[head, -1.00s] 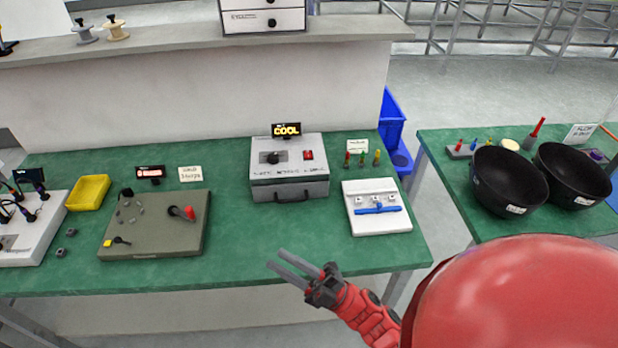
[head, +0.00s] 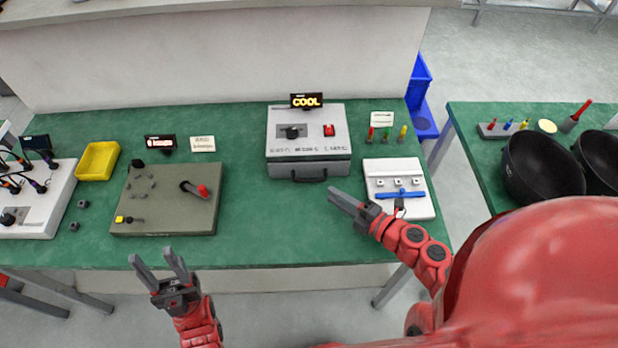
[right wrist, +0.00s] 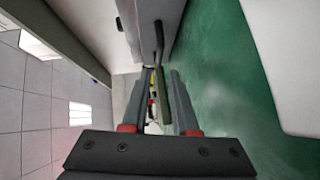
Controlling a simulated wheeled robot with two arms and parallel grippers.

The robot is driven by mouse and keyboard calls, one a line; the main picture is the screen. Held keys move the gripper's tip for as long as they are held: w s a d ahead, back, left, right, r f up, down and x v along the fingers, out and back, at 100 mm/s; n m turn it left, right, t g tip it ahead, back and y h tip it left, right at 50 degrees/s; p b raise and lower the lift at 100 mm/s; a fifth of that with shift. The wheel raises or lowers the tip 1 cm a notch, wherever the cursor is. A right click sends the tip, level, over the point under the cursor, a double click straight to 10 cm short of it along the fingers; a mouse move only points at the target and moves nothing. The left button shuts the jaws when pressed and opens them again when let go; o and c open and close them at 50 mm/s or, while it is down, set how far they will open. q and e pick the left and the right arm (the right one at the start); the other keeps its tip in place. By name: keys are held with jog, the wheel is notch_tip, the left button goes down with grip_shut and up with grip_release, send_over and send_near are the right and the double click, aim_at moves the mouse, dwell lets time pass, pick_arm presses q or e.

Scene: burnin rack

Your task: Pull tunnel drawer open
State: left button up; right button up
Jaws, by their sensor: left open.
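The tunnel is a grey box (head: 308,130) at the back middle of the green table, with a dark knob and a red switch on its sloped face. Its drawer (head: 335,170) is the low front section, flush with the box and shut. A dark bar handle (head: 309,177) sits on the drawer front; it also shows in the right wrist view (right wrist: 159,42). My right gripper (head: 333,193) is open and empty, in front and right of the handle, apart from it. My left gripper (head: 151,257) is open and empty off the table's front edge.
A yellow "COOL" display (head: 307,101) stands behind the box. A white fixture with a blue bar (head: 398,193) lies right, close to my right arm. An olive board (head: 165,200) and yellow tray (head: 97,161) lie left. The table before the drawer is clear.

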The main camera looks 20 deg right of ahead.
aim_at(309, 179)
jog(key=p+x, duration=0.1)
jog(key=x, duration=0.8)
jog(key=shift+w+r+p, duration=0.1)
jog(key=shift+r+p, duration=0.1)
jog(key=shift+p, duration=0.1)
jog(key=shift+w+a+f, duration=0.1)
jog(key=shift+w+a, duration=0.2)
grip_shut()
dwell(0.7)
